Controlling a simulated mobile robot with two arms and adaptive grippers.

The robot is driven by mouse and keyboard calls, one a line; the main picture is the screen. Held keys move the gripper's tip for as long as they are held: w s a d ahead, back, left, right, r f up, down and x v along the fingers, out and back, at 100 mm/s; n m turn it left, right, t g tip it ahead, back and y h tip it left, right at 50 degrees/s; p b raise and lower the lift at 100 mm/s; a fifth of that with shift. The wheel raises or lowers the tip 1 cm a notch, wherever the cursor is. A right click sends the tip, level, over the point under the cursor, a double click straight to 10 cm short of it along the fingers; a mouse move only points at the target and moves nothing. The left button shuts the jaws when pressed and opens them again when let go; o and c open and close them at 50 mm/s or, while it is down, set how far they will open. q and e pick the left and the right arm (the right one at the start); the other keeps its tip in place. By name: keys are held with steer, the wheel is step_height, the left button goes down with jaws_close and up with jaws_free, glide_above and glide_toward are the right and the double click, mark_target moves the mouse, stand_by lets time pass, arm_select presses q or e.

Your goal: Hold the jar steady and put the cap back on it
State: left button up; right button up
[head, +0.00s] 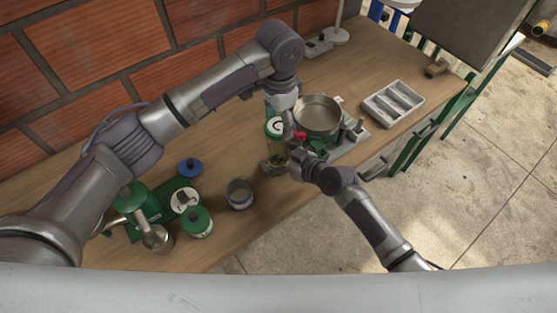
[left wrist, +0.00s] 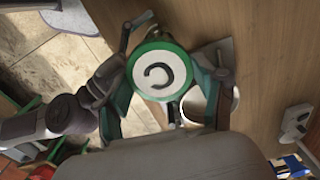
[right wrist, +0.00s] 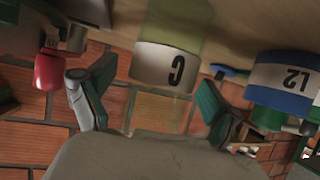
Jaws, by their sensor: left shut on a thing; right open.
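In the head view the jar (head: 277,157) stands at the front of the bench, left of the round metal pan. My left gripper (head: 278,116) comes down over it, shut on the green cap (head: 275,127). The left wrist view shows the cap (left wrist: 158,70) with a white, marked disc between the fingers of my left gripper (left wrist: 165,88). Whether cap and jar touch, I cannot tell. My right gripper (head: 292,163) is beside the jar. In the right wrist view the jar's white label (right wrist: 162,66) with a dark letter lies between and beyond the open fingers (right wrist: 155,100).
The metal pan (head: 318,115) and a grey compartment tray (head: 393,103) lie to the right. An open can (head: 240,194), a green-lidded jar (head: 197,222) and a blue cap (head: 190,168) stand left. A red knob (head: 300,136) is close to the grippers. The bench's front edge is near.

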jaws_close()
arm_select(q)
glide_above(279, 142)
steer(key=s, duration=0.3)
steer(key=shift+w+f, duration=0.15)
steer(key=shift+f, duration=1.1)
steer(key=shift+w+f, duration=0.1)
steer(key=shift+f, duration=1.15)
steer(key=shift+f, duration=0.9)
steer(key=shift+f, duration=0.55)
